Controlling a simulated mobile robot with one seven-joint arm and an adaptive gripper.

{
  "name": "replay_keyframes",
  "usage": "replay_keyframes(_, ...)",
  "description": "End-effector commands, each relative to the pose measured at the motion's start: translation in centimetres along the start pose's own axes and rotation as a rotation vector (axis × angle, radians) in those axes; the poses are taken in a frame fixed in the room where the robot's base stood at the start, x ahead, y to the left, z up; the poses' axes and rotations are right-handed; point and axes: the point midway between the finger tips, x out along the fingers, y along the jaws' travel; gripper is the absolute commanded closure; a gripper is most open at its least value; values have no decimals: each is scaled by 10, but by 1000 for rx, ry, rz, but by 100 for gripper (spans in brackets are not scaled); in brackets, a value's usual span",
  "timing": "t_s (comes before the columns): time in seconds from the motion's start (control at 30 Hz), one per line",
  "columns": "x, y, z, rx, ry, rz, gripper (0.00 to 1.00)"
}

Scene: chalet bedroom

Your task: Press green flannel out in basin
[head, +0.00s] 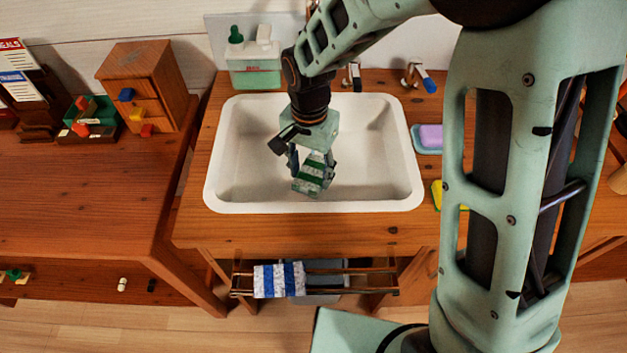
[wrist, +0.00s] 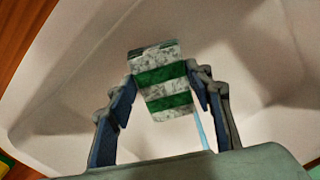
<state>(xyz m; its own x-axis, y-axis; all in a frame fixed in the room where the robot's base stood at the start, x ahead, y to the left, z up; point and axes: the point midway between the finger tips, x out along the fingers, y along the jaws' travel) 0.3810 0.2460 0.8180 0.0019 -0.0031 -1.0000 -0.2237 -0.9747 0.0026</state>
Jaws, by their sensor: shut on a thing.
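The green flannel (head: 313,173), white and grey with green stripes, is in my gripper inside the white basin (head: 395,196). In the wrist view the flannel (wrist: 163,80) lies between the two fingers as a folded strip. My gripper (head: 308,164) points down into the basin and is shut on the flannel. In the wrist view both fingers (wrist: 160,105) stand at the flannel's sides. A thin pale blue streak (wrist: 197,125) shows below the flannel near the right finger. I cannot tell whether the flannel touches the basin floor.
Behind the basin stand a soap bottle (head: 253,65) and a blue-marked tap handle (head: 427,82). A purple soap on a dish (head: 430,137) and a yellow-green sponge (head: 437,195) are at the right. A blue-striped cloth (head: 279,280) hangs on the front rail (head: 345,271).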

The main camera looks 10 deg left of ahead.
Motion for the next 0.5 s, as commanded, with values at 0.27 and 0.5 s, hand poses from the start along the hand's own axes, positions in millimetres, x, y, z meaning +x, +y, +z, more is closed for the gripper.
replay_keyframes(0.27,-33,0,0,0,2,-1,72)
replay_keyframes(0.5,-57,0,-1,0,2,-1,72)
